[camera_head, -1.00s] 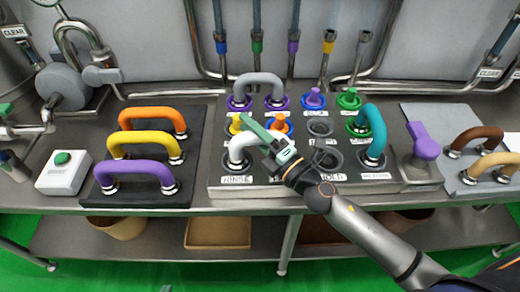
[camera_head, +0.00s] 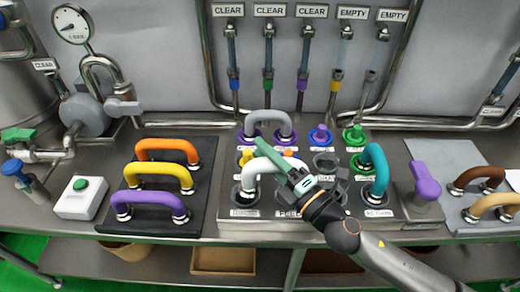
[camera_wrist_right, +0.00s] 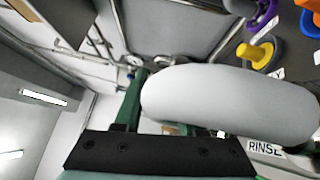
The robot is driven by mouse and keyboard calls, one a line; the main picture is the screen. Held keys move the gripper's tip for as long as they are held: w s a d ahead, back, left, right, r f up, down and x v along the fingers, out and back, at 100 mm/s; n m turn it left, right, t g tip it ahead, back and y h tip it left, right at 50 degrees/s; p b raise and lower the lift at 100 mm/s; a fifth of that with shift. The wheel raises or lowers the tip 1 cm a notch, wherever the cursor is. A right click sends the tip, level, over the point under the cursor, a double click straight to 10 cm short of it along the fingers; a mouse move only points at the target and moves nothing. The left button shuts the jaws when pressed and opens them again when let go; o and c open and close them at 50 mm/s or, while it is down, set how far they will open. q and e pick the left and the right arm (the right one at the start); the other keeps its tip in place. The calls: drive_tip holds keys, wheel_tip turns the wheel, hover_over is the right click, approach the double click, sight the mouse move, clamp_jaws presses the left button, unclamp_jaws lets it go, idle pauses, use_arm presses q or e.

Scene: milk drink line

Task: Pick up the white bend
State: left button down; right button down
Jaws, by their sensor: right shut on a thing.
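The white bend (camera_head: 258,166) is at the front left of the grey port panel (camera_head: 350,228), at the port labelled RINSE. My right gripper (camera_head: 283,165) reaches in from the right and is shut on the white bend, one green finger showing across its top. The white bend fills the middle of the right wrist view (camera_wrist_right: 230,103), close against the green fingers. Its left end is at or just over the port; I cannot tell whether it is clear of it. Its right end is hidden behind the gripper. My left gripper is not in view.
A grey bend (camera_head: 266,117) stands just behind, and a teal bend (camera_head: 377,168) stands to the right. Orange (camera_head: 168,146), yellow (camera_head: 158,169) and purple (camera_head: 148,198) bends stand on a black mat at left. A purple-handled valve (camera_head: 425,182) and brown bend (camera_head: 478,174) are at right.

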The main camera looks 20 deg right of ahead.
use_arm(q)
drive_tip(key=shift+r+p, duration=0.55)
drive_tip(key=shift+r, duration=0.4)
use_arm(e)
drive_tip(key=s+r, duration=0.5)
drive_tip(key=s, duration=0.5)
drive_tip(key=shift+d+r, duration=0.2)
drive_tip(key=shift+d, duration=0.05)
drive_tip(key=shift+w, duration=0.1)
